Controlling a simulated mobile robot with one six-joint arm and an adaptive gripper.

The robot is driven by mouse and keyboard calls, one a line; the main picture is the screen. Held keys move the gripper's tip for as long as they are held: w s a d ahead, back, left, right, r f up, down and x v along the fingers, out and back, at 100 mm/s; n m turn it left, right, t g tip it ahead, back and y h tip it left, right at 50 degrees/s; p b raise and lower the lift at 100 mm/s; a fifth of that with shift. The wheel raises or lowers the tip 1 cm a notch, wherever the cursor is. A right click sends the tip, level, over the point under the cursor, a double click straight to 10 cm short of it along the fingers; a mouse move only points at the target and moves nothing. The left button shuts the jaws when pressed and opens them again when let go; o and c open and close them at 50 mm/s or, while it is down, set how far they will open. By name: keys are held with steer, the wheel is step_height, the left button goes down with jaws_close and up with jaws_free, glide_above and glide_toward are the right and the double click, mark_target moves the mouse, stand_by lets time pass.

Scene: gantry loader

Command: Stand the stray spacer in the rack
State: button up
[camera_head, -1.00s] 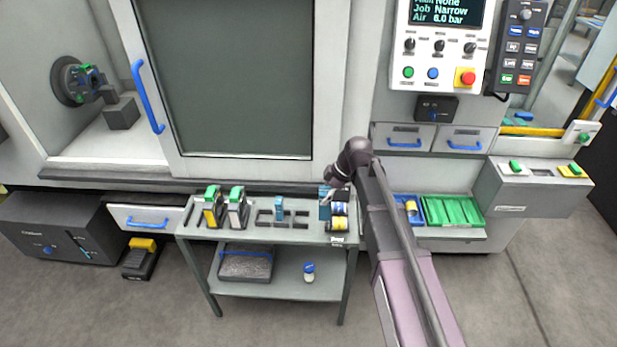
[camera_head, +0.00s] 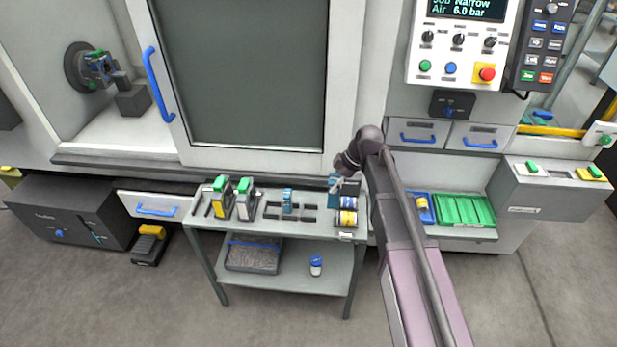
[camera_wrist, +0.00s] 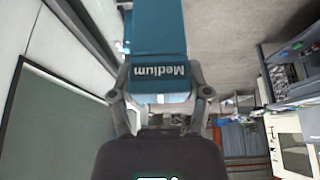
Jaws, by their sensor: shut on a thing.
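My gripper (camera_head: 340,182) is shut on a teal block marked "Medium", which I take to be the stray spacer (camera_head: 334,184). The spacer fills the top middle of the wrist view (camera_wrist: 158,35), with a grey finger on each side of it. In the head view it is small, held above the right end of the table and partly hidden by my gripper. The rack seems to be the grey table top with dark slots (camera_head: 262,217). A similar teal piece (camera_head: 288,199) stands in its middle. Two green-topped pieces (camera_head: 220,198) (camera_head: 243,199) stand upright at its left.
Blue, white and yellow rolls (camera_head: 347,218) sit at the rack's right end, just below the spacer. A machine door (camera_head: 240,75) rises behind. Green trays (camera_head: 465,210) lie to the right. The lower shelf holds a grey box (camera_head: 253,256) and a small bottle (camera_head: 316,266).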

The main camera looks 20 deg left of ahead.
steer(key=w+a+f+b, duration=0.4)
steer(key=a, duration=0.5)
steer(key=shift+a+f, duration=0.3)
steer(key=shift+f, duration=0.05)
steer(key=shift+f+b, duration=0.2)
steer(key=shift+b, duration=0.15)
step_height(320, 180, down, 8)
steer(key=b, duration=0.8)
steer(key=shift+f, duration=0.15)
steer(key=shift+f+b, duration=0.65)
steer(key=shift+b, duration=0.15)
stand_by(0.9)
steer(key=o, duration=1.2)
